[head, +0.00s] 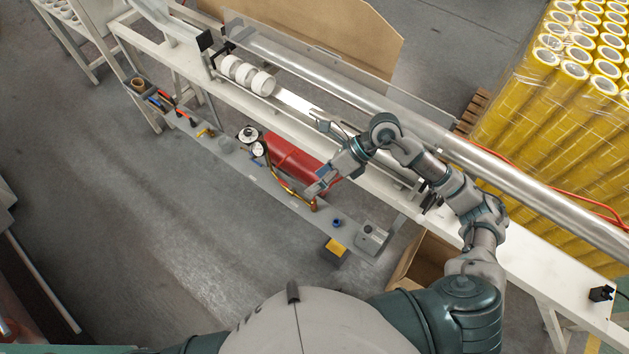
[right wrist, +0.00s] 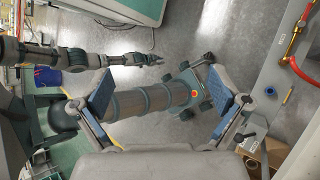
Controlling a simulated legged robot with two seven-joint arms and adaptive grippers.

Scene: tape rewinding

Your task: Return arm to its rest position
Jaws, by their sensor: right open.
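My right arm reaches from the lower right over the workbench in the head view. My right gripper (head: 319,153) is open and empty, its two fingers spread wide above the grey lower shelf and the bench's near edge. In the right wrist view the same right gripper (right wrist: 168,102) shows its blue-padded fingers apart, with nothing between them. My left gripper (right wrist: 152,59) shows small at the end of the other arm in the right wrist view; its fingers are too small to judge. It is not visible in the head view.
Three white tape rolls (head: 246,74) sit on the white bench (head: 533,266), beside a long metal roller (head: 545,196). A red tank (head: 291,155) is beside the grey tool shelf (head: 270,186). An open cardboard box (head: 424,262) stands near my arm. Yellow rolls (head: 545,125) are stacked at right.

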